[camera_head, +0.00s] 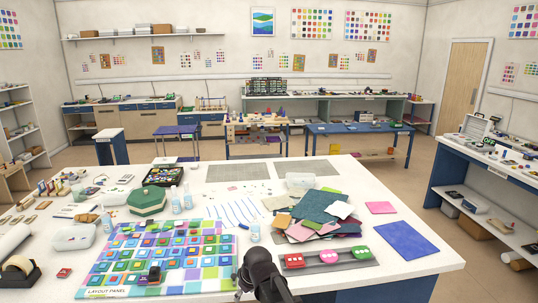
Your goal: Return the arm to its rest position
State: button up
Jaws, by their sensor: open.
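My arm (264,274) rises dark and short from the bottom edge, just right of centre, at the near edge of the white table (408,262). My gripper (240,284) shows only as a small dark part at the arm's left side, by the right edge of the colourful layout panel (112,278). I see nothing held in it. Its fingers are small and partly hidden by the arm, and I cannot tell whether they touch the panel.

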jog(key=s+d+f+m+g+h+b, duration=0.1)
jog(key=s+d+f+m+b, duration=0.1)
jog(key=d, duration=0.6)
jog(key=s+d+f+m+h+b, duration=0.1)
jog(key=s+d+f+m+b, duration=0.2)
jog(key=d, duration=0.5)
jog(key=s+d+f+m+g+b, duration=0.1)
jog(key=s+d+f+m+b, duration=0.2)
jog(key=d, duration=0.5)
jog(key=shift+s+d+f+m+g+h, duration=0.3)
jog(key=shift+s+f+m+h, duration=0.1)
jog(key=shift+s+f, duration=0.4)
